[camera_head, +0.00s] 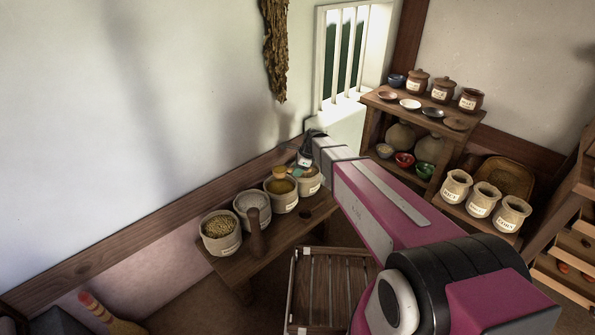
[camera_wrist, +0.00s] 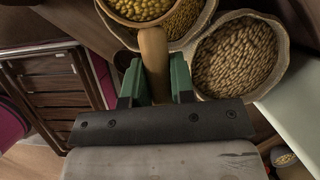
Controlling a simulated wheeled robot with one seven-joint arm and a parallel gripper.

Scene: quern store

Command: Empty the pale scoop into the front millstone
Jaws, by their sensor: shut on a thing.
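My gripper (camera_wrist: 154,82) is shut on the wooden handle (camera_wrist: 154,48) of a small tan scoop (camera_wrist: 118,12). The scoop's bowl holds round yellow-green grains and is partly cut off at the top of the wrist view. It is over or beside a jar of small yellow grains (camera_wrist: 185,20); the height between them cannot be told. In the head view my gripper (camera_head: 296,171) is above the far end of the jar row, and the scoop (camera_head: 279,172) shows small at its left. I cannot make out a millstone in either view.
A low wooden bench (camera_head: 263,250) against the wall bears several labelled grain jars, with an upright wooden post (camera_head: 256,235) among them. A jar of brown grains (camera_wrist: 235,58) is close right of my gripper. A slatted crate (camera_head: 330,285) is on the floor; shelves (camera_head: 405,108) stand behind.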

